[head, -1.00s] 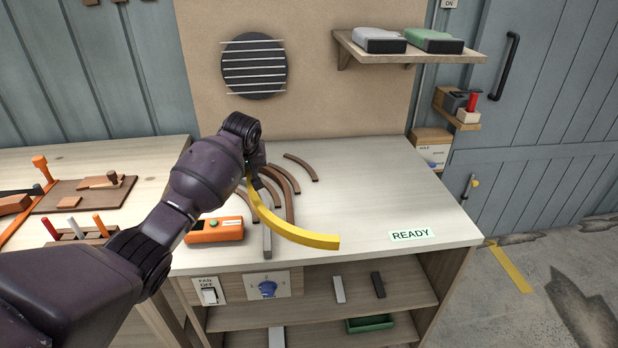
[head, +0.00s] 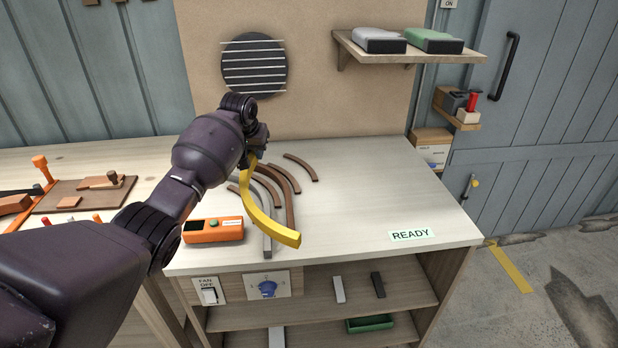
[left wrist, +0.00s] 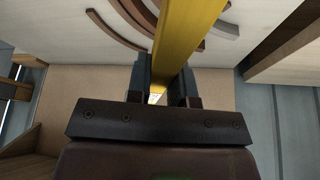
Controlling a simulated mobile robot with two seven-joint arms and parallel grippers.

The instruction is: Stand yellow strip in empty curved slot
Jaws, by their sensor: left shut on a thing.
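The yellow strip (head: 268,224) is a curved bar. My left gripper (head: 257,160) is shut on its far end, and the strip reaches toward the front of the bench above the curved pieces. In the left wrist view the strip (left wrist: 184,35) runs up between the two fingers (left wrist: 162,82). Under and beside it lie several curved brown strips (head: 292,190) and a grey strip (head: 267,244) on the pale bench top. The strip and arm hide part of this group, and I cannot make out an empty slot. My right gripper is not in view.
An orange device (head: 213,230) sits left of the curved strips. A READY label (head: 411,234) lies at the bench's right front. The bench top (head: 370,190) is clear to the right. A shelf (head: 410,54) with two boxes juts from the wall above.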

